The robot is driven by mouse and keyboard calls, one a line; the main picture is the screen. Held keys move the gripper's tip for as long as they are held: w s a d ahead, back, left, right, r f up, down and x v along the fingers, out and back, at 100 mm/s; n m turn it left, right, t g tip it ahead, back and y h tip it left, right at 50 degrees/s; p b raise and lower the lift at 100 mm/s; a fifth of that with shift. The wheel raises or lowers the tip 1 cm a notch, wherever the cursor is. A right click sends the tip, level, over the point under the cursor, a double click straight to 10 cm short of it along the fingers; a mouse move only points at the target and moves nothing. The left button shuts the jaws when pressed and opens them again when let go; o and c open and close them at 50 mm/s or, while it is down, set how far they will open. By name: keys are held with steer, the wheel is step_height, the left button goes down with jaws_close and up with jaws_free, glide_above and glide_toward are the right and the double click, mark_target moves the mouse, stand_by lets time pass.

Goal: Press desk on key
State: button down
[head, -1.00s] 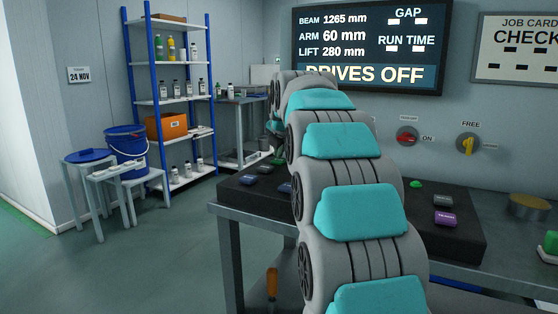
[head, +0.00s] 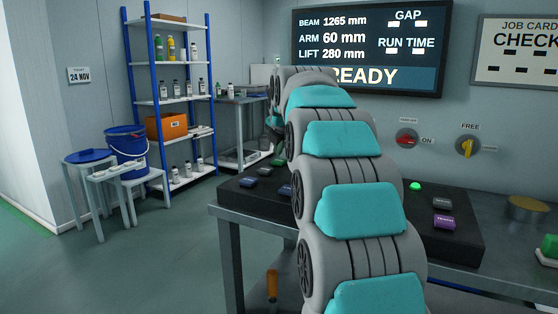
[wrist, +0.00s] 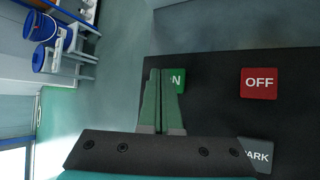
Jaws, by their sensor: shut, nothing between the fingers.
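The green on key (wrist: 178,77) shows in the wrist view on the black desk panel (wrist: 215,102). Its left part is hidden behind my fingers, so only the "N" reads. My gripper (wrist: 160,71) is shut and empty, with its green fingertips over the left side of that key. I cannot tell whether they touch it. The wall screen (head: 368,47) reads "READY" at the bottom. A green lamp (head: 415,186) on the desk is brightly lit. My arm hides much of the desk in the head view.
A red OFF key (wrist: 259,83) lies right of the on key, and a grey PARK key (wrist: 257,153) lies below OFF. Open floor lies left of the bench.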

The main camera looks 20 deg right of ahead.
mark_target(279, 162)
steer(key=shift+r+p, duration=1.6)
steer(key=shift+r, duration=0.95)
steer(key=shift+f, duration=0.1)
